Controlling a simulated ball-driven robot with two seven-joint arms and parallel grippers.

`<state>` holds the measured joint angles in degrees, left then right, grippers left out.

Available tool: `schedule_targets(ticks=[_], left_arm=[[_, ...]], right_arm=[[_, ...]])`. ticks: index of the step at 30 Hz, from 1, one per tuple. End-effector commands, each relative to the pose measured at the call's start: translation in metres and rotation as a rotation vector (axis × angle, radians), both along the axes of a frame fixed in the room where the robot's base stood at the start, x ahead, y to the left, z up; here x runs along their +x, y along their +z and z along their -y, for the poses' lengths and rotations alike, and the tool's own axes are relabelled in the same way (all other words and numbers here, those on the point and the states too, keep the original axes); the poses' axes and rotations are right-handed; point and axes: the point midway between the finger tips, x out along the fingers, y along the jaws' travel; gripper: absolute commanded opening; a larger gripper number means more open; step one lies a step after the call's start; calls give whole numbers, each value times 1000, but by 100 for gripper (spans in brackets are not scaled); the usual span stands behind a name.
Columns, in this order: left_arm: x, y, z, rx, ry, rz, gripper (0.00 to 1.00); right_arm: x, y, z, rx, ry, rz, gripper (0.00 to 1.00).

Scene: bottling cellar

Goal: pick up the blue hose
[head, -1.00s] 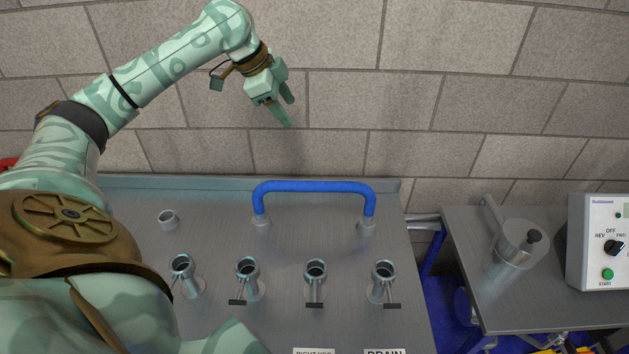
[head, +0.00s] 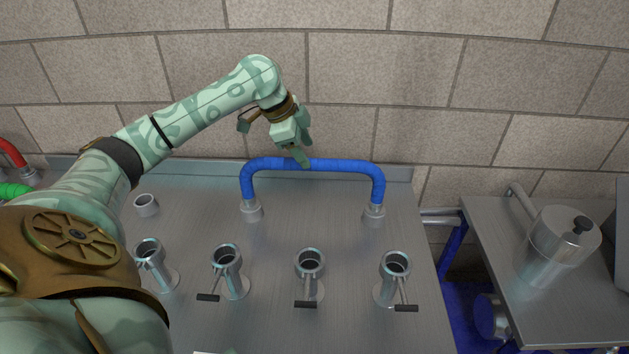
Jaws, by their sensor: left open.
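The blue hose (head: 345,166) is an arch standing on the steel panel. Its two ends sit in grey couplings, the left coupling (head: 251,210) and the right coupling (head: 374,215). My left gripper (head: 303,157) is open, with its fingers pointing down at the middle of the hose's top span. My right gripper is not in view.
Several metal valve ports with dark handles, such as one port (head: 310,268), stand in front of the hose. An empty coupling (head: 146,204) is at left. Red (head: 12,153) and green (head: 14,190) hoses are at the far left. A steel side table (head: 500,235) bears a metal housing (head: 562,240).

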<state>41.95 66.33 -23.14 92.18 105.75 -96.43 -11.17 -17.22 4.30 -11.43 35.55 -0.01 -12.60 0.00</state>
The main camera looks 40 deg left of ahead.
Motion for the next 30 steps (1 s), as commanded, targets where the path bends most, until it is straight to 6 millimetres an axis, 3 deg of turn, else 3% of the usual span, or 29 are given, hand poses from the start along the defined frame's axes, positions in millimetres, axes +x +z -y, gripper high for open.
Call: schedule_targets(ticks=[1,8,16,23,24,29,30], left_arm=[[3,-10,2,-3,0,-2,55],[10,-22,3,-1,1,0,55],[27,-63,4,-2,-1,-2,55],[29,-63,4,2,0,2,55],[29,-62,4,2,0,2,52],[29,-63,4,2,0,2,8],[29,-63,4,1,1,2,7]], right_arm=[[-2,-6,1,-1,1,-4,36],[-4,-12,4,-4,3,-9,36],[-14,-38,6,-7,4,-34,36],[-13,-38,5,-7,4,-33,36],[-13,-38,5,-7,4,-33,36],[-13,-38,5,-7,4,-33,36],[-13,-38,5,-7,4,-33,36]])
